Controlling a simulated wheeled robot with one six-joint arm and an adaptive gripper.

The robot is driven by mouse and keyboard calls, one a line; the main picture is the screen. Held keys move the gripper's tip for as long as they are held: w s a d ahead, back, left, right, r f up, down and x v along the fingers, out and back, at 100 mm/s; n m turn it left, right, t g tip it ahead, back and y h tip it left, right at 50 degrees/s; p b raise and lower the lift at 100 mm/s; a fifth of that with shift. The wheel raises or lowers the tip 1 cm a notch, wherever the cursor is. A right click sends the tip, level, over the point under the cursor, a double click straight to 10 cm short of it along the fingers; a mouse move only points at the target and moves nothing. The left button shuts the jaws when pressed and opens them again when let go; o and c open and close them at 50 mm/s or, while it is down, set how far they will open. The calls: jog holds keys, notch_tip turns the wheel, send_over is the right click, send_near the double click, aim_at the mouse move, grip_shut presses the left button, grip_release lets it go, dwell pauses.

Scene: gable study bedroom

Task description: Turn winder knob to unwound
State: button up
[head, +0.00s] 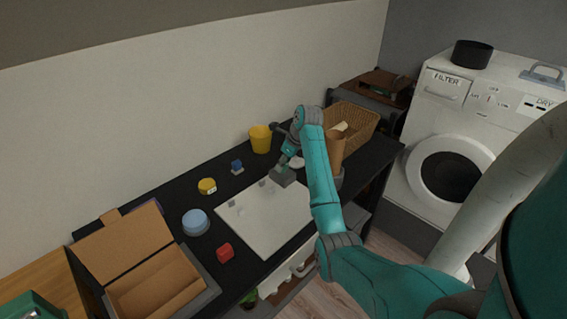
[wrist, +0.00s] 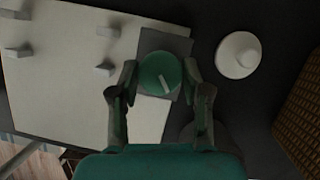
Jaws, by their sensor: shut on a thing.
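The winder knob (wrist: 152,68) is a round green cap with a white pointer line, on a grey square base (wrist: 178,45). In the wrist view the pointer slants, with its lower end toward the bottom right. My gripper (wrist: 160,80) has one finger on each side of the knob and is shut on it. In the head view my gripper (head: 288,164) reaches down over the grey base (head: 283,178), at the back right corner of a white board (head: 265,225). The knob itself is hard to make out there.
A white round lid-like thing (wrist: 238,54) lies close to the right of the base. A yellow cup (head: 260,139), blue block (head: 237,168), yellow round thing (head: 207,186), red block (head: 225,253) and open box (head: 130,250) share the black top. A wicker basket (head: 360,122) stands right.

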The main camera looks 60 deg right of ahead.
jog(key=n+y, duration=0.2)
jog(key=n, duration=0.3)
jog(key=shift+d+n, duration=0.15)
jog(key=shift+n, duration=0.15)
jog(key=n+g, duration=0.1)
jog(key=n, duration=0.1)
jog(key=n+g+y, duration=0.1)
jog(key=n, duration=0.2)
jog(key=shift+w+n+y, duration=0.1)
jog(key=shift+n+y, duration=0.2)
jog(key=o, duration=1.1)
